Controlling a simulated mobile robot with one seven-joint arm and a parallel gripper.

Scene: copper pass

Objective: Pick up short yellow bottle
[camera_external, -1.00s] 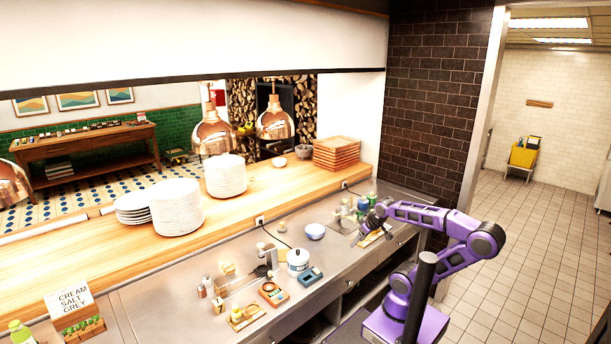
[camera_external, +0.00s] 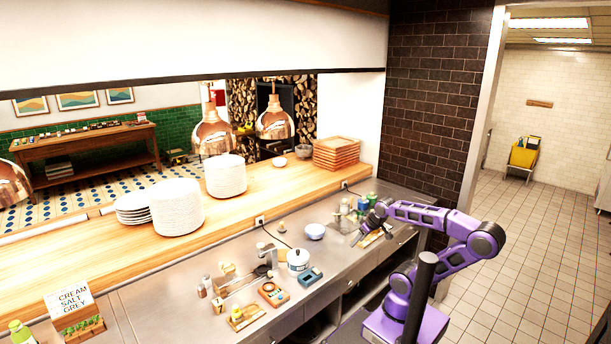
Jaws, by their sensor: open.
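My gripper (camera_external: 369,226) is at the end of the purple arm, low over the right part of the steel counter (camera_external: 215,266). It is small and dark here; I see nothing held in it. Just behind it stands a group of small bottles, with green (camera_external: 371,199) and blue (camera_external: 362,205) ones among them. I cannot make out a yellow bottle in that group. A small yellowish bottle-like item (camera_external: 237,312) stands on a little wooden board at the front left, far from my gripper. A yellow-green bottle (camera_external: 20,331) is at the bottom left corner, partly cut off.
A blue-white bowl (camera_external: 315,232) and a white lidded pot (camera_external: 298,260) stand left of my gripper. Small devices and a tap-like stand (camera_external: 269,257) are farther left. The raised wooden ledge (camera_external: 285,190) behind bears plate stacks. Copper lamps (camera_external: 275,122) hang above it.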

